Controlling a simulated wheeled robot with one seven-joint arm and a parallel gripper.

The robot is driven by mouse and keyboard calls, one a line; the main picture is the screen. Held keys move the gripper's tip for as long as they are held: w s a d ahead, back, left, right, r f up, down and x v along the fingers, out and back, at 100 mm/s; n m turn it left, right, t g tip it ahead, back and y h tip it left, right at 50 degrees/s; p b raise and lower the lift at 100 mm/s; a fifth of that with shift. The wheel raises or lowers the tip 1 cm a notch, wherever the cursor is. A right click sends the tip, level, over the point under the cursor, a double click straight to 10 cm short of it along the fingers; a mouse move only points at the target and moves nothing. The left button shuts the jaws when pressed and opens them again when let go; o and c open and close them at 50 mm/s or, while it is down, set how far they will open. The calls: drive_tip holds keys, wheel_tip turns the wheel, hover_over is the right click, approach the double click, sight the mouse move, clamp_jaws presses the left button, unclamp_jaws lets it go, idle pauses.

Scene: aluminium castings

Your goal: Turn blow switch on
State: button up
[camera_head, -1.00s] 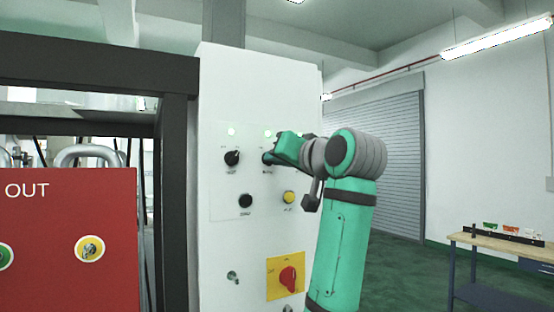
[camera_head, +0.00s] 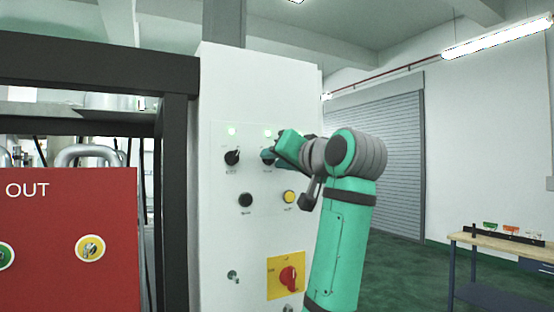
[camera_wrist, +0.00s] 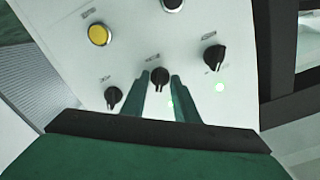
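A white control panel (camera_head: 218,205) carries a row of black rotary switches. The middle switch (camera_wrist: 158,78) is between the two green fingers of my gripper (camera_wrist: 161,80) in the wrist view. The fingers appear apart, with a narrow gap around the knob; contact cannot be made out. In the head view this switch (camera_head: 267,157) is partly covered by my gripper (camera_head: 274,148). The labels are too small to read, so I cannot tell which switch is blow. Another switch (camera_head: 232,157) sits to the left, and a third (camera_wrist: 113,97) shows in the wrist view.
Green lamps (camera_head: 232,132) glow above the switches. Below are a black button (camera_head: 245,200), a yellow button (camera_head: 289,197) and a red rotary switch (camera_head: 289,278) on a yellow plate. A dark frame (camera_head: 176,200) stands left of the panel; a workbench (camera_head: 500,247) stands far right.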

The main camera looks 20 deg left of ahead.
drive_tip(key=v, duration=1.1)
idle(0.3)
